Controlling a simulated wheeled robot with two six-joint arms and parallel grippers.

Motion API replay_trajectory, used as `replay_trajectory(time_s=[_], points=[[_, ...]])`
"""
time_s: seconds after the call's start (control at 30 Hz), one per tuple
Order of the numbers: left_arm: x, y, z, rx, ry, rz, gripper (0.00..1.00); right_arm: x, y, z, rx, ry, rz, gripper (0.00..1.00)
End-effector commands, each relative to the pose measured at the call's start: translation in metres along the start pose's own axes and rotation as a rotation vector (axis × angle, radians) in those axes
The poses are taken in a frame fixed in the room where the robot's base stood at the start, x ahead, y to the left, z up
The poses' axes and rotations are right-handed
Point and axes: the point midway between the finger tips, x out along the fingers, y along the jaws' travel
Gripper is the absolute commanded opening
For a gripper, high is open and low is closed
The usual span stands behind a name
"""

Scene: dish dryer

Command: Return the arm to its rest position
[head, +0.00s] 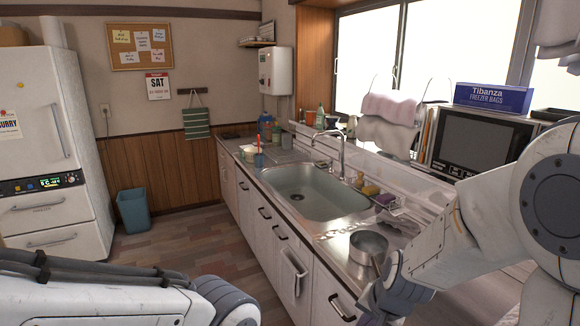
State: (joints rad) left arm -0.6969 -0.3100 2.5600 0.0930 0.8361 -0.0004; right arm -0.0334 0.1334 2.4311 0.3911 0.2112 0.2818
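My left arm (110,303) comes in along the bottom left edge. Its visible part ends in a grey joint at the bottom of the picture, and its gripper is out of the picture. My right arm (480,225) comes in from the right and bends down in front of the counter's near end. Its lower part runs off the bottom edge, and I cannot make out gripper fingers there. A metal pot (368,250) stands on the counter close beside the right arm, which covers part of the view there.
The counter (340,228) holds a steel sink (312,190) with a faucet (340,150). A microwave (480,143) carries a blue freezer bag box (492,97). A fridge (50,150) and a blue bin (134,210) stand left. The floor (185,250) between is clear.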

Motion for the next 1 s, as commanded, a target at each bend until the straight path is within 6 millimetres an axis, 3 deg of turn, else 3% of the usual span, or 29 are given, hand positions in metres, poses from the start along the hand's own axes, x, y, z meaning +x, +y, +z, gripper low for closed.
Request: replay_trajectory(time_s=[0.33, 0.7, 1.0], points=[[0.000, 0.000, 0.000, 0.000, 0.000, 0.000, 0.00, -0.029, 0.067, 0.040, -0.638, -0.116, 0.140, 0.00], [-0.007, 0.001, 0.000, 0.000, 0.000, 0.000, 0.00, -0.071, 0.013, 0.116, -0.902, -0.238, 0.063, 0.00], [-0.012, 0.001, -0.001, 0.000, 0.000, 0.000, 0.00, -0.122, 0.002, 0.194, -1.173, -0.373, 0.008, 0.00]])
